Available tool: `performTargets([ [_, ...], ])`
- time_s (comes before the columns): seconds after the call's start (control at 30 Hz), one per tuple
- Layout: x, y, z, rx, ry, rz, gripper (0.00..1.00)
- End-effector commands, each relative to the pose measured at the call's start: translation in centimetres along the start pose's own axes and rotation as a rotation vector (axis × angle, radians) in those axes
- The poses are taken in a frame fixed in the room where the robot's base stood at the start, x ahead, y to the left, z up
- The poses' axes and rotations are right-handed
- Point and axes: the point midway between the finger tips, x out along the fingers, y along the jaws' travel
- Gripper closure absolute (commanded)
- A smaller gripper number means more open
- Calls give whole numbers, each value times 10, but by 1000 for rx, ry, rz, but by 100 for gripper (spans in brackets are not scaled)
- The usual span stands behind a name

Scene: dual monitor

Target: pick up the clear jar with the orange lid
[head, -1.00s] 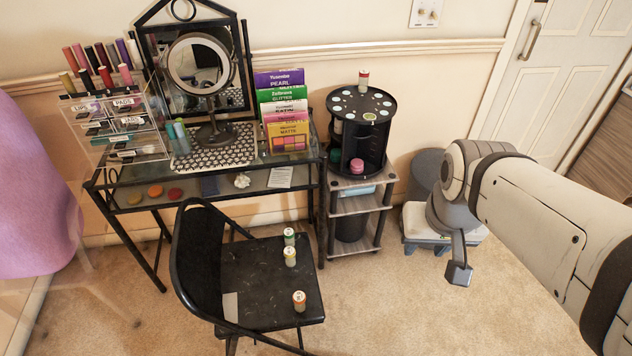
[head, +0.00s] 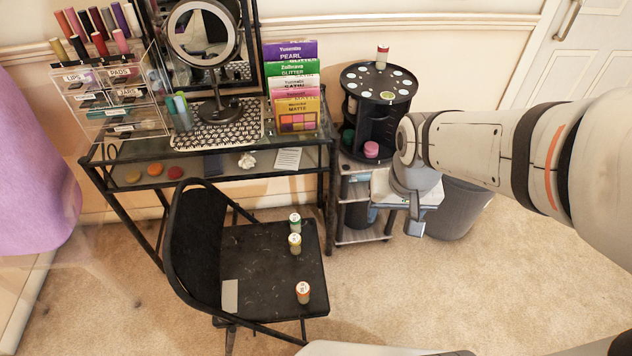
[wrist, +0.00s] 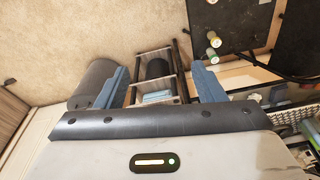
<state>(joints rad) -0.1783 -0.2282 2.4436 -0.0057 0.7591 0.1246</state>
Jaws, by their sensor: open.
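The clear jar with the orange lid (head: 303,292) stands upright on the black chair seat (head: 262,270), near its front right corner. Two similar jars stand farther back on the seat, one with a yellow lid (head: 295,244) and one with a green lid (head: 295,223). My gripper (head: 415,228) is in front of the shelf, up and to the right of the chair, well apart from the jars. In the wrist view my gripper (wrist: 160,66) has its blue fingers spread with nothing between them.
The chair's backrest (head: 195,235) rises left of the seat. Behind it is a glass desk (head: 130,152) with a mirror and palettes. A small shelf (head: 362,236) carries a black round organizer (head: 376,80). A grey bin (head: 462,210) stands right. The carpet in front is clear.

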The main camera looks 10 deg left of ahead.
Motion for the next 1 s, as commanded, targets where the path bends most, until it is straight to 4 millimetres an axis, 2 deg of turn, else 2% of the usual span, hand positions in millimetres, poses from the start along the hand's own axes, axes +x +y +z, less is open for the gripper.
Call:
performTargets([
  [0.03,50,-15,-3,-21,-29,-4,37],
  [0.17,129,-54,-12,-50,-65,-11,37],
  [0.2,155,-66,-13,-59,-77,-12,37],
  [0.27,194,-85,-12,-73,-94,-12,37],
  [0.3,219,-98,-9,-82,-105,-11,37],
  [0.4,278,-126,0,-103,-129,-8,37],
  [0.5,326,-149,12,-118,-147,-3,37],
  [0.6,360,-164,22,-129,-159,1,37],
  [0.7,379,-173,29,-135,-165,4,37],
  [1.0,412,-176,36,-135,-168,6,37],
])
